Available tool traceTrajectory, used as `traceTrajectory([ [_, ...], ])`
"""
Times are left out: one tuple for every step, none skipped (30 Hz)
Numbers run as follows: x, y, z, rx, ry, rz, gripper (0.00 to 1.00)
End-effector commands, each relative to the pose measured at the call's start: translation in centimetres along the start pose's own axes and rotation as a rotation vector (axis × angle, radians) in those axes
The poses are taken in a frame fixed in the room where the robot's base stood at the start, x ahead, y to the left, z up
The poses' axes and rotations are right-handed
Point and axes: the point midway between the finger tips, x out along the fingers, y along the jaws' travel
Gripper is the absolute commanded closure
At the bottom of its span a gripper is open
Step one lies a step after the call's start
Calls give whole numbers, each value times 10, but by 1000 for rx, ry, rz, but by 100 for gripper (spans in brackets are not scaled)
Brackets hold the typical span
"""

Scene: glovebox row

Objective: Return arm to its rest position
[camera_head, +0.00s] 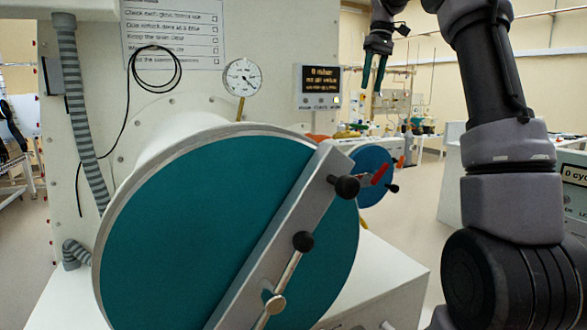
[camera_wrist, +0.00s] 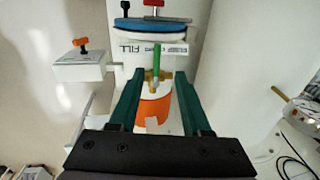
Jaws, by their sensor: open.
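My gripper (camera_head: 374,72) hangs from my raised arm at the upper right of the head view, with its two green fingers pointing down. In the wrist view my gripper (camera_wrist: 160,82) has its two green fingers spread apart with nothing held between them. An orange cylinder (camera_wrist: 153,112) with a brass stem and a green handle shows between and beyond the fingers. Whether the fingers are near it in depth I cannot tell.
A large round teal door (camera_head: 200,220) with a grey bar and black knobs fills the near left. A smaller blue door (camera_head: 372,178) with a red handle stands behind it. A gauge (camera_head: 242,77) and display (camera_head: 321,80) are on the white wall. Open floor (camera_head: 420,190) shows right of the blue door.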

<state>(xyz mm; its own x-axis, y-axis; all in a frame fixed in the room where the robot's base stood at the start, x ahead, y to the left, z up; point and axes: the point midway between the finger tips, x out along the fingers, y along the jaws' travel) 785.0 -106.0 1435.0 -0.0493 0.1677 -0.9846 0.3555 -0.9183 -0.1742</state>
Motion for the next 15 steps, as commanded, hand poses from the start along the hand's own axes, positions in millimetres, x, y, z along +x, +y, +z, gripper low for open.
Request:
traceTrajectory([
  [-6,-9,13,12,17,14,52],
  [-8,-14,20,23,29,23,52],
  [-9,-21,32,41,46,36,52],
  [-10,-27,40,55,62,45,52],
  [-10,-33,50,71,78,54,52],
  [-10,-40,62,93,101,65,52],
  [-9,-46,71,110,119,71,52],
  [-8,-51,81,128,138,78,52],
  [-6,-58,93,152,165,85,52],
  [-3,-64,102,172,185,88,52],
  [0,-69,112,191,206,92,52],
  [4,-76,124,216,235,95,52],
  [8,-81,134,236,257,95,52],
  [12,-85,143,257,279,97,52],
  [18,-92,156,284,309,95,52],
])
